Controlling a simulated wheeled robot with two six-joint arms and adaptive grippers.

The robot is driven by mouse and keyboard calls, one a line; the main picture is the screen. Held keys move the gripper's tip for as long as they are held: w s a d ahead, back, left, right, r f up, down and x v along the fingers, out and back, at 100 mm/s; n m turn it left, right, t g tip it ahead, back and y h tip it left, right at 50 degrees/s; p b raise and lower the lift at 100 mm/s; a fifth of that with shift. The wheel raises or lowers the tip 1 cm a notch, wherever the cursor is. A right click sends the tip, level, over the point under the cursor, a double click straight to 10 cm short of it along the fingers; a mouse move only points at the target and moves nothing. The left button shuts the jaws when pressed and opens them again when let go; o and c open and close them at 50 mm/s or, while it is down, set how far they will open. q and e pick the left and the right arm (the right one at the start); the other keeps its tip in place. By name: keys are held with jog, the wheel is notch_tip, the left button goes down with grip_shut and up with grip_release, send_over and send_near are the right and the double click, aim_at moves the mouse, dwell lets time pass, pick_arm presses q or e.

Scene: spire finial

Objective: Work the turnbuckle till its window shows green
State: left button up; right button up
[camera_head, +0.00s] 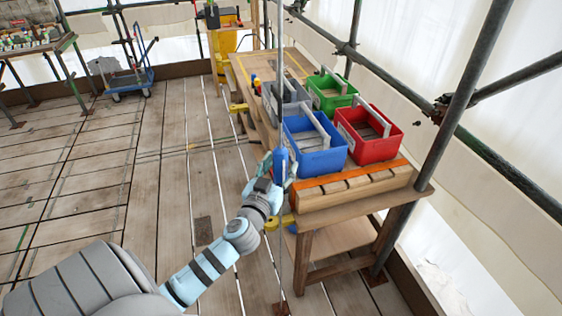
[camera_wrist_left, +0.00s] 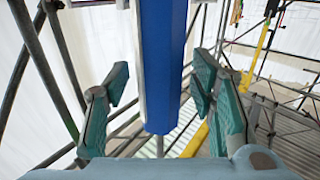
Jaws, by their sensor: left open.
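The turnbuckle (camera_head: 281,168) is a blue body on a thin upright rod, beside the near left corner of the bench. In the left wrist view the turnbuckle (camera_wrist_left: 165,55) hangs upright as a faceted blue body with a pale strip on its left side. Its lower end shows; its upper end is cut off. No green window can be made out. My left gripper (camera_head: 277,172) is open at the turnbuckle. In the left wrist view my left gripper's (camera_wrist_left: 161,92) teal fingers stand apart on either side of it, with visible gaps. My right gripper is out of view.
A wooden bench (camera_head: 335,209) carries blue (camera_head: 318,160), red (camera_head: 372,152), green (camera_head: 331,101) and grey (camera_head: 287,92) totes. A slotted wood block (camera_head: 350,187) lies along its near edge. Scaffold poles (camera_head: 455,95) rise at right.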

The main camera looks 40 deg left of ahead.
pick_arm(q)
jog(key=shift+w+a, duration=0.1)
jog(key=shift+w, duration=0.25)
jog(key=shift+c, duration=0.5)
jog(key=shift+s, duration=0.1)
jog(key=c, duration=1.1)
jog(key=shift+f+n+g+y+b, duration=0.2)
jog(key=shift+n+g+y+b, duration=0.3)
jog(key=shift+n+y+b, duration=0.55)
jog(key=n+g+y+b, duration=0.3)
jog(key=g+b, duration=0.1)
jog(key=b, duration=0.2)
jog(key=n+g+y+b, duration=0.3)
jog(key=n+g+b, duration=0.1)
jog(key=b, duration=0.3)
jog(key=n+g+y+b, duration=0.3)
jog(key=g+y+b, duration=0.1)
jog(key=g+b, duration=0.1)
jog(key=shift+f+n+b, duration=0.1)
jog(key=shift+n+b, duration=0.15)
jog(key=shift+b, duration=0.5)
jog(key=shift+r+n+g+b, duration=0.2)
jog(key=shift+n+g+b, duration=0.65)
jog(key=shift+g, duration=0.45)
